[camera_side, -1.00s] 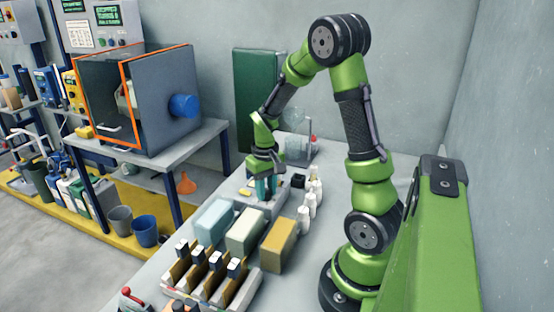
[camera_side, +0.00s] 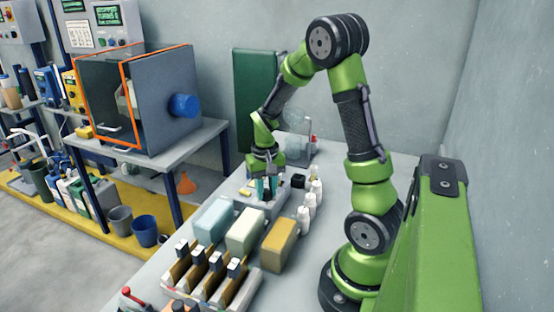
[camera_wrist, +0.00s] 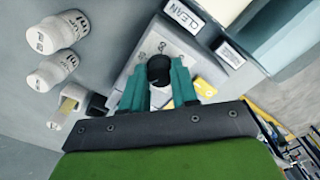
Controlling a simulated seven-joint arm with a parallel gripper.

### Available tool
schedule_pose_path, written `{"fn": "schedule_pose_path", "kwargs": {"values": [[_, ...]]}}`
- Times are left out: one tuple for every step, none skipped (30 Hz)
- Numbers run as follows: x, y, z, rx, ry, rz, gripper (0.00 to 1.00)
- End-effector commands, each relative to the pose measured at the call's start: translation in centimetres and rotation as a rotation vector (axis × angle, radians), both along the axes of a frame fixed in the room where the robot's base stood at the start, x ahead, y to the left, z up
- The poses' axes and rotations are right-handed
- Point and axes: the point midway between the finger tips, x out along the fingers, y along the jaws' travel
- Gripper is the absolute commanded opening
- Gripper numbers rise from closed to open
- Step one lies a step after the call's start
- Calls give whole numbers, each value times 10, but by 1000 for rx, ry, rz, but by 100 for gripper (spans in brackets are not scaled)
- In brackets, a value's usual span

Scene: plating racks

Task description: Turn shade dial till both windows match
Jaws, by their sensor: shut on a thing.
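The shade dial (camera_wrist: 158,67) is a black round knob in the wrist view, on a light grey instrument box (camera_wrist: 147,38). My gripper (camera_wrist: 158,80) has teal fingers, one on each side of the knob, and is shut on it. In the side view my gripper (camera_side: 267,188) points down at the grey box (camera_side: 262,206) on the bench. The two windows cannot be made out clearly; the fingers and the small picture size hide them.
White bottles (camera_side: 310,205) stand close to the right of the box. Pale blue (camera_side: 213,217), cream (camera_side: 246,231) and tan (camera_side: 279,244) blocks stand in front. A rack with dark-topped plates (camera_side: 212,275) is nearer. A glass vessel (camera_side: 299,145) stands behind.

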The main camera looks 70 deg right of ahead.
Motion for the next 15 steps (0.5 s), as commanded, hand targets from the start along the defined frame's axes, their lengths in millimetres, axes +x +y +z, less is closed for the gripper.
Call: {"fn": "schedule_pose_path", "kwargs": {"values": [[1,0,1,0,-3,-1,33],[1,0,1,0,-3,-1,38],[1,0,1,0,-3,0,44],[1,0,1,-1,-2,0,49],[0,0,1,-1,-2,0,53],[0,0,1,0,-1,0,54],[0,0,1,0,-1,0,54],[0,0,1,0,-1,0,54],[0,0,1,0,-1,0,54],[0,0,0,0,-1,1,54],[0,0,0,0,-1,1,54],[0,0,0,0,-1,1,54],[0,0,1,0,-1,1,54],[0,0,1,0,-1,1,54],[0,0,3,-1,-2,1,54]]}}
